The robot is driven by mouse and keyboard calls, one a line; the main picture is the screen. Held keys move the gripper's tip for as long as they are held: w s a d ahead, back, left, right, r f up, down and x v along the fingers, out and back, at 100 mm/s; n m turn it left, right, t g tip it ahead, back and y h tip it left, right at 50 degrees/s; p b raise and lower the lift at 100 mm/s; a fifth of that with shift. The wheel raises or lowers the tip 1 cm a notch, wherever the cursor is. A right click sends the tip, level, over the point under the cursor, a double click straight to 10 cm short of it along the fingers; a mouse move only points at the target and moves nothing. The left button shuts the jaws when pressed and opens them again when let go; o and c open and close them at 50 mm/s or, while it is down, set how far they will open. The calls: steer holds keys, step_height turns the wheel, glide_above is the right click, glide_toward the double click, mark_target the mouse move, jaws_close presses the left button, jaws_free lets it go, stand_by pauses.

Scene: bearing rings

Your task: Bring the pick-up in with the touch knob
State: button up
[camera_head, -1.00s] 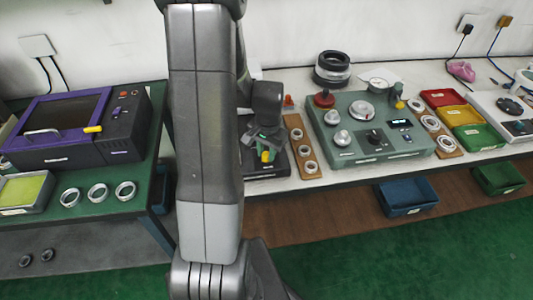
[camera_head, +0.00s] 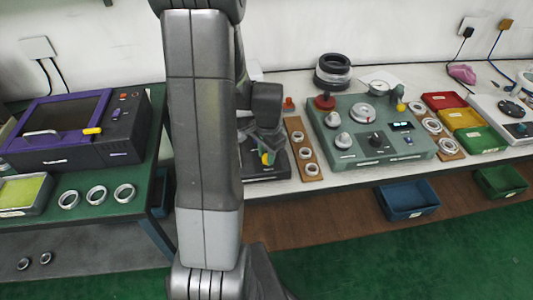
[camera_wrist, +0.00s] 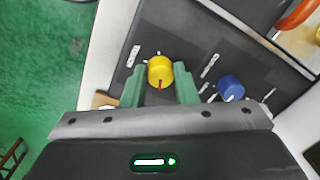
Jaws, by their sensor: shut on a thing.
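In the wrist view, a yellow knob (camera_wrist: 160,70) with a red pointer line sits on a dark panel (camera_wrist: 190,35). My gripper (camera_wrist: 160,82) has its two green fingers on either side of the yellow knob and is shut on it. A blue knob (camera_wrist: 230,88) stands to the right on the same panel, apart from the fingers. In the head view, the yellow knob (camera_head: 266,158) shows at the front of the dark device, and my arm hides much of that device.
A wooden strip with rings (camera_head: 294,136) lies right of the dark device. Beyond it stands a grey-green instrument (camera_head: 345,112) with knobs and a display. Red, yellow and green trays are farther right. A purple-lidded machine (camera_head: 60,125) stands on the left table.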

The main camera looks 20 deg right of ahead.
steer(key=o, duration=1)
step_height(320, 180, up, 14)
steer(key=shift+s, duration=0.25)
steer(key=shift+f, duration=0.2)
steer(key=f, duration=1.3)
steer(key=shift+w+f, duration=0.25)
steer(key=shift+f, duration=0.05)
